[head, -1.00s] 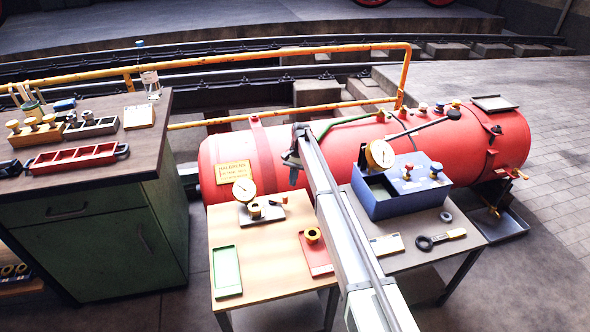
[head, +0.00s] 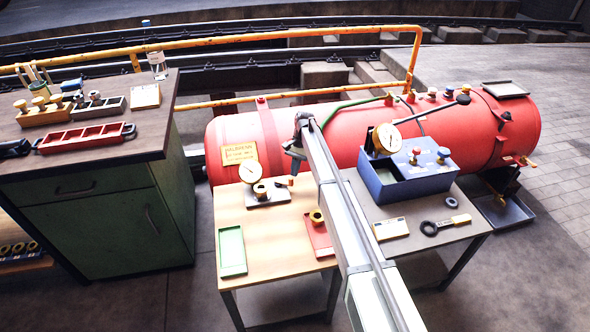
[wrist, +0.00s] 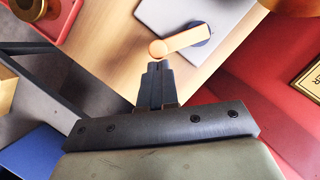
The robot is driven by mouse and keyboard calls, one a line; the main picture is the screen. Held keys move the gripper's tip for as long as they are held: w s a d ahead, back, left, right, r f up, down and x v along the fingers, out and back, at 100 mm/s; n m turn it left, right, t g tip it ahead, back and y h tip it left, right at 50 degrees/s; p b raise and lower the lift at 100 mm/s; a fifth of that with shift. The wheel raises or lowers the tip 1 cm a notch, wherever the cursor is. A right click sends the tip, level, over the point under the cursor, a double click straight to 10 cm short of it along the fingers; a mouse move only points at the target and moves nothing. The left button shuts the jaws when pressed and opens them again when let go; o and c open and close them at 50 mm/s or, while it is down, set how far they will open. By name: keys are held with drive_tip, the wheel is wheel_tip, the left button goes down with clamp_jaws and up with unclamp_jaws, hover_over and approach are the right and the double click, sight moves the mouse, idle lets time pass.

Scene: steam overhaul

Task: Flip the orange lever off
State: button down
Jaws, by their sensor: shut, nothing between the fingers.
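The orange lever (wrist: 182,41) shows in the wrist view. Its round knob end points lower left, toward my fingertips, and its other end sits on a dark blue hub on a grey plate (wrist: 172,14). In the head view the lever is small beside the pressure gauge on that plate (head: 268,197), on the wooden table. My gripper (wrist: 158,66) is shut and empty, its fingertips right at the knob; I cannot tell whether they touch. In the head view my gripper (head: 296,170) hangs just above and right of the lever, partly hidden by my arm.
The red boiler (head: 345,140) lies close behind the table. A brass fitting on a red plate (head: 320,236) and a green tray (head: 232,251) share the wooden tabletop (head: 275,240). A blue box (head: 405,182) with a gauge stands at right. The wooden tabletop's front middle is clear.

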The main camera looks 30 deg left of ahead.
drive_tip(key=shift+s+d+m+y, duration=0.3)
drive_tip(key=shift+s+m, duration=0.1)
drive_tip(key=shift+m, duration=0.3)
drive_tip(key=shift+s+d+m, duration=0.2)
drive_tip(key=shift+s+m, duration=0.1)
drive_tip(key=shift+m, duration=0.1)
drive_tip(key=s+m, duration=0.1)
drive_tip(key=s+m+y, duration=0.1)
drive_tip(key=m, duration=0.1)
drive_tip(key=shift+d, duration=0.4)
drive_tip(key=s+m+y, duration=0.1)
drive_tip(key=m, duration=0.1)
drive_tip(key=s+m+t, duration=0.1)
drive_tip(key=m, duration=0.2)
drive_tip(key=shift+s+y, duration=0.35)
drive_tip(key=shift+y, duration=0.05)
drive_tip(key=shift+s+a+t, duration=0.15)
drive_tip(key=shift+s+t, duration=0.15)
drive_tip(key=shift+s, duration=0.15)
drive_tip(key=w+d, duration=0.2)
drive_tip(key=d, duration=0.1)
drive_tip(key=shift+w+d, duration=0.1)
drive_tip(key=shift+w, duration=0.3)
drive_tip(key=v, duration=1)
